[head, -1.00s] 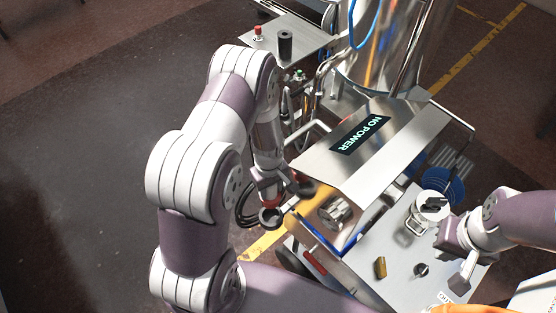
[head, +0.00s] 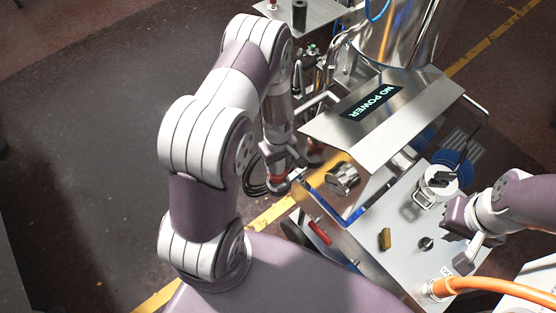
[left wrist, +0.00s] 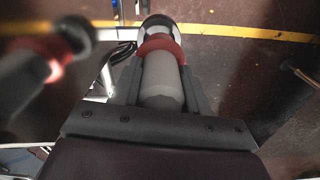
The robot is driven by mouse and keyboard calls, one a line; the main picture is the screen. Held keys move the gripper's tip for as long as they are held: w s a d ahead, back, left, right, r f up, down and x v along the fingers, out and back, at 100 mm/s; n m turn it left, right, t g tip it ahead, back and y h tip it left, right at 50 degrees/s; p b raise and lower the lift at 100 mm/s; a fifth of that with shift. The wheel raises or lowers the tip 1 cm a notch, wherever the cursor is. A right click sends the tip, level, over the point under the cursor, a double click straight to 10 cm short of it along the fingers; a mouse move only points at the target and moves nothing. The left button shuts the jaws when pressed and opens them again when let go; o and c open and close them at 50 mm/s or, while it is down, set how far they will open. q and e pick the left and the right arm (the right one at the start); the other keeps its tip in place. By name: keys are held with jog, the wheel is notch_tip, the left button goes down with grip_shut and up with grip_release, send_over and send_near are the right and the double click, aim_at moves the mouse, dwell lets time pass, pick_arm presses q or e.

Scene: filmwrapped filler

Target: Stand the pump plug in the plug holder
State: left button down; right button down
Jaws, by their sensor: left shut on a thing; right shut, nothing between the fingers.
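My left gripper (head: 278,160) is shut on the pump plug, beside the left edge of the steel cart. In the left wrist view the plug (left wrist: 162,82) has a grey body with a red ring and a dark, round far end, between the fingers (left wrist: 162,90). In the head view its red ring (head: 279,179) shows below the fingers. Black cable loops hang beside it. A blurred dark thing with a red band (left wrist: 50,68) is close by at the left of the wrist view. I cannot tell whether it is the plug holder. My right gripper (head: 468,255) is shut and empty over the cart's right side.
The steel cart carries a sloped panel (head: 335,132) with a dark "NO POWER" display (head: 370,102). A metal canister (head: 436,190), a brass block (head: 385,238) and a small black knob (head: 426,243) are on its top. An orange hose (head: 490,285) lies lower right. Floor at left is clear.

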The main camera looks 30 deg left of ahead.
pick_arm(q)
jog(key=shift+w+f+b, duration=0.2)
jog(key=shift+f+b, duration=0.3)
jog(key=shift+f, duration=0.5)
jog(key=shift+s+f+b, duration=0.15)
jog(key=shift+f+b, duration=0.6)
jog(key=shift+f, duration=0.2)
jog(key=shift+f+b, duration=0.8)
jog(key=shift+f, duration=0.35)
jog(key=shift+f, duration=0.3)
jog(key=shift+c, duration=2.4)
grip_release()
